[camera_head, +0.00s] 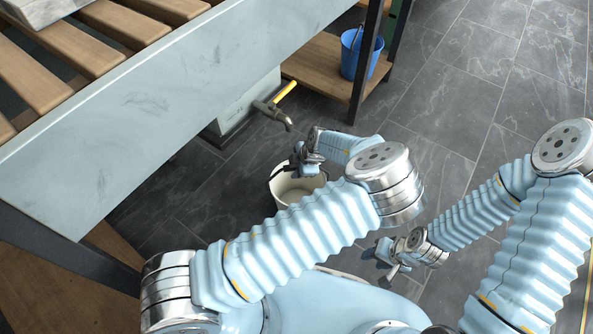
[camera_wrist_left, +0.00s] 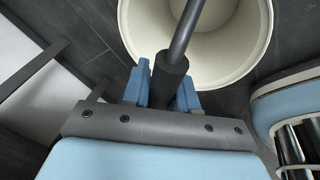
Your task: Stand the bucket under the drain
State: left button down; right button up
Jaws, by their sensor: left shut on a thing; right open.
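The cream bucket (camera_head: 276,190) is in front of the drain tap (camera_head: 272,109), lower in the head view, partly hidden by my left arm. I cannot tell whether it touches the floor. The tap's spout points down and its yellow lever (camera_head: 286,91) sticks out to the right. My left gripper (camera_head: 306,160) is over the bucket's far right rim. In the left wrist view it (camera_wrist_left: 165,88) is shut on the dark grip of the bucket's handle, and the open bucket (camera_wrist_left: 262,45) looks empty. My right gripper (camera_head: 388,256) is open and empty, low at the right.
The tap comes from a pale box under the long grey sink or bench (camera_head: 130,105) with wooden slats on top. A blue bucket (camera_head: 350,55) stands on a low wooden shelf (camera_head: 312,68) behind a dark table leg (camera_head: 366,60). The tiled floor to the right is clear.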

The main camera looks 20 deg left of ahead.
pick_arm(q)
jog(key=shift+f, duration=0.55)
jog(key=shift+f, duration=0.15)
jog(key=c, duration=0.9)
grip_release()
jog(key=p+v, duration=0.2)
jog(key=v, duration=1)
